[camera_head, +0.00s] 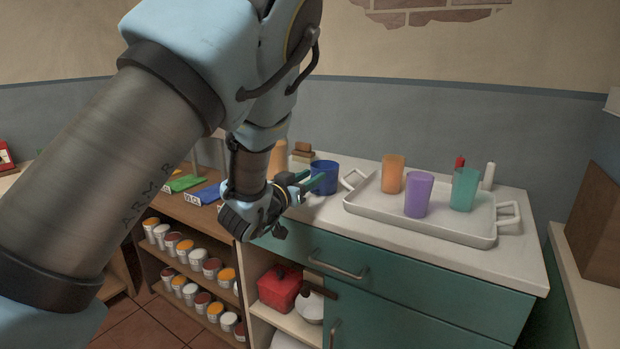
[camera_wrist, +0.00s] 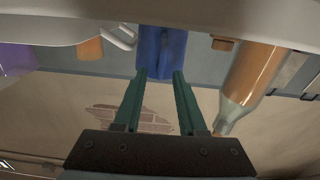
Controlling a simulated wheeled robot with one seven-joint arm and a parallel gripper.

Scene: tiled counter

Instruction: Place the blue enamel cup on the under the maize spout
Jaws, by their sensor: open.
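The blue cup (camera_head: 324,180) stands upright at the left end of the white counter, left of the tray. My gripper (camera_head: 312,183) is open, level with the cup and close to its left side. In the upside-down wrist view, the blue cup (camera_wrist: 161,50) lies straight ahead between the two green fingertips (camera_wrist: 160,76). The fingertips reach its side edges; I cannot tell whether they touch it. I cannot make out a maize spout; my arm covers much of the area left of the cup.
A white tray (camera_head: 366,205) holds an orange cup (camera_head: 393,174), a purple cup (camera_head: 419,195) and a teal cup (camera_head: 464,190). An orange bottle (camera_wrist: 252,75) stands beside the blue cup. A lower wooden shelf (camera_head: 185,214) at left carries green (camera_head: 185,184) and blue (camera_head: 203,195) pieces, with cans below.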

